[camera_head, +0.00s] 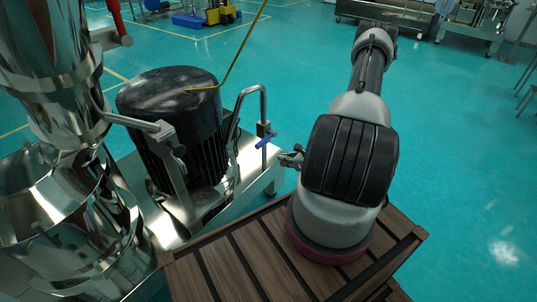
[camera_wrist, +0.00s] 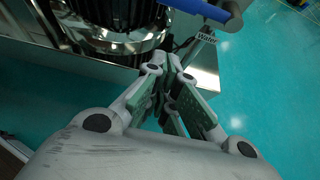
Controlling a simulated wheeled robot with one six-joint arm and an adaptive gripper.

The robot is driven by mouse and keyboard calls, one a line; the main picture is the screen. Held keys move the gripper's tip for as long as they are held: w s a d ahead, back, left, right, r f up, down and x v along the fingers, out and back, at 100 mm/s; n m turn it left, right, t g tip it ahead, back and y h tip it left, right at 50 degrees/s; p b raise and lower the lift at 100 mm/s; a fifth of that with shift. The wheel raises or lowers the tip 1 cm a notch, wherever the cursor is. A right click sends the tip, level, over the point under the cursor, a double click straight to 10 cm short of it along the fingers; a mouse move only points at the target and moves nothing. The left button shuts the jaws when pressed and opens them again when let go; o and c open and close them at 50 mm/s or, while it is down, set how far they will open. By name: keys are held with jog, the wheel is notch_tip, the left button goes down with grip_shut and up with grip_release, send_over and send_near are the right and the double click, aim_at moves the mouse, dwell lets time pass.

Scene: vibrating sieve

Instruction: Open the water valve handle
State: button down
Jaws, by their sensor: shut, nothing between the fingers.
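The blue water valve handle (camera_head: 266,140) sits low on a thin bent metal pipe (camera_head: 263,104) beside the black motor. In the wrist view the blue handle (camera_wrist: 203,9) crosses the top edge, partly cut off. A "Water" label (camera_wrist: 207,37) hangs just below it. My gripper (camera_head: 285,160) is a little below and to the right of the handle in the head view. In the wrist view its fingertips (camera_wrist: 174,62) are together and empty, below the handle, with a gap visible to it. My arm does not cover the handle.
The ribbed black motor (camera_head: 172,110) stands on a shiny steel base (camera_head: 246,177) left of the valve. Steel sieve drums (camera_head: 75,200) fill the left side. A red handle (camera_head: 118,22) is at upper left. The teal floor (camera_head: 460,150) at right is clear.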

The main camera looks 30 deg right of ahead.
aim_at(260, 143)
jog(key=x, duration=1)
jog(key=shift+w+a+r, duration=0.1)
jog(key=shift+w+r, duration=0.1)
jog(key=shift+r, duration=0.85)
jog(key=shift+w+a+r, duration=0.1)
jog(key=shift+w+r, duration=0.1)
jog(key=shift+r, duration=0.8)
jog(key=shift+r+m+y, duration=0.3)
jog(key=shift+r, duration=0.15)
notch_tip(260, 143, up, 5)
jog(key=m+y, duration=0.3)
jog(key=shift+f+g, duration=0.2)
jog(key=shift+g, duration=0.2)
jog(key=w+d+r+m+y, duration=0.2)
jog(key=d+r+m+y, duration=0.3)
jog(key=d+r+m, duration=0.1)
jog(key=shift+r+t, duration=0.2)
jog(key=shift+t, duration=0.1)
